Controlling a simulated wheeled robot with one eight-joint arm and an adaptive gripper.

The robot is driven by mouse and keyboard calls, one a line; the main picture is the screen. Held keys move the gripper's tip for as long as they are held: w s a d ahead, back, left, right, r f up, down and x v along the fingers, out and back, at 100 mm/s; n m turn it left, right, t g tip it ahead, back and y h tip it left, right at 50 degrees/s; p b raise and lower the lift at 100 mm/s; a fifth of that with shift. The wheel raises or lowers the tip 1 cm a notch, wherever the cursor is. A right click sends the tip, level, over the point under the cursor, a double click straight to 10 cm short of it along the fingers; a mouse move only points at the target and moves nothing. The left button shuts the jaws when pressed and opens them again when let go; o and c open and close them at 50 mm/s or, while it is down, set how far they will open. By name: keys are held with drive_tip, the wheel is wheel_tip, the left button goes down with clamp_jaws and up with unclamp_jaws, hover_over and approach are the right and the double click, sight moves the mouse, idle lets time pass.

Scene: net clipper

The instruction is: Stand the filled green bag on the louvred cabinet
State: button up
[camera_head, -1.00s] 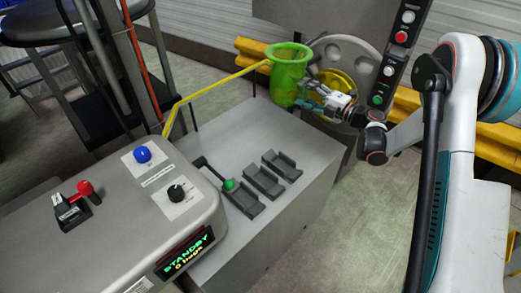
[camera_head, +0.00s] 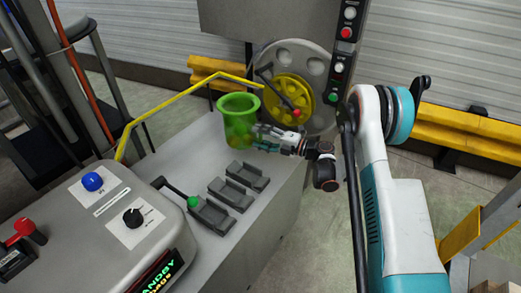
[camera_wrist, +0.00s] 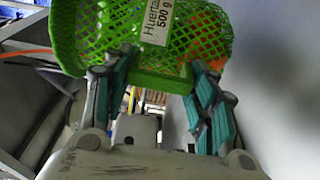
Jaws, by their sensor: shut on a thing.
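The filled green bag (camera_head: 238,120) is a bright green mesh with a wide open top and orange and yellow contents low inside. It looks upright over the far part of a grey flat-topped cabinet (camera_head: 208,146); I cannot tell whether it touches the top. My gripper (camera_head: 258,137) reaches in from the right and is shut on its lower part. In the wrist view the mesh (camera_wrist: 100,35) and its white "Huerta 500 g" label show, with the gripper fingers (camera_wrist: 155,80) on both sides of its green base. No louvres can be made out on the cabinet.
Several dark trays (camera_head: 232,190) and a green-knobbed lever (camera_head: 194,202) sit on the grey top. A control box (camera_head: 130,225) stands at left. A thin yellow bar (camera_head: 180,98) crosses behind the bag. A wheel with a yellow hub (camera_head: 288,95) stands close behind.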

wheel_tip(320, 180, down, 5)
drive_tip(key=shift+r+b, duration=0.1)
drive_tip(key=shift+b, duration=0.75)
drive_tip(key=o, duration=1.1)
drive_tip(key=shift+d, duration=0.1)
